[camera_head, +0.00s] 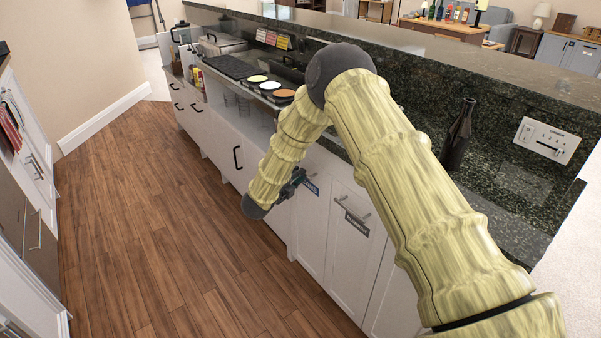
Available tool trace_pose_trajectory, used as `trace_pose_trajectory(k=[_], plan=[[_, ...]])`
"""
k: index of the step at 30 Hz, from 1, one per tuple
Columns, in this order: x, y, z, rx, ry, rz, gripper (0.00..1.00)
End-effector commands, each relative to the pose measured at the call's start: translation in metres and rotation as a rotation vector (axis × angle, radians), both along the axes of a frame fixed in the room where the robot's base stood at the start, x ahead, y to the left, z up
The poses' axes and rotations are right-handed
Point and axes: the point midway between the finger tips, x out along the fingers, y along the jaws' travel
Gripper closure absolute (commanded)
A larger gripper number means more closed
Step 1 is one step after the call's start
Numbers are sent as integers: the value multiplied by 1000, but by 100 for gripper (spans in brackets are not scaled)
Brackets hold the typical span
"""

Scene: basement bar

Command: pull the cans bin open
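Two white pull-out bin fronts stand side by side under the dark stone counter. The left front (311,232) has a small blue label (310,187) near its top. The right front (347,262) has a dark label (357,223) under a metal bar handle (352,209). The lettering is too small to read surely, so I cannot tell which is the cans bin. Both fronts look closed. My gripper (291,186) is at the upper part of the left front, beside its blue label. My arm hides much of it, and contact with a handle cannot be made out.
A dark bottle (458,136) stands on the counter (510,190) at the right. Round tubs (270,86) and a black tray (233,67) sit farther along it. A white cabinet with a black handle (237,157) is left of the bins. The wood floor (160,220) in front is clear.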

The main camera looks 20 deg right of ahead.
Motion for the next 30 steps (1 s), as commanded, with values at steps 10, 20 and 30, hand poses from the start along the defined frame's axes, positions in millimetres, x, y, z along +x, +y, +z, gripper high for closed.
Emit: trace_pose_trajectory(k=[10,20,30], plan=[[22,-24,-6,-1,1,1,81],[24,-26,-7,-1,1,1,81],[24,-26,-7,-1,1,1,100]])
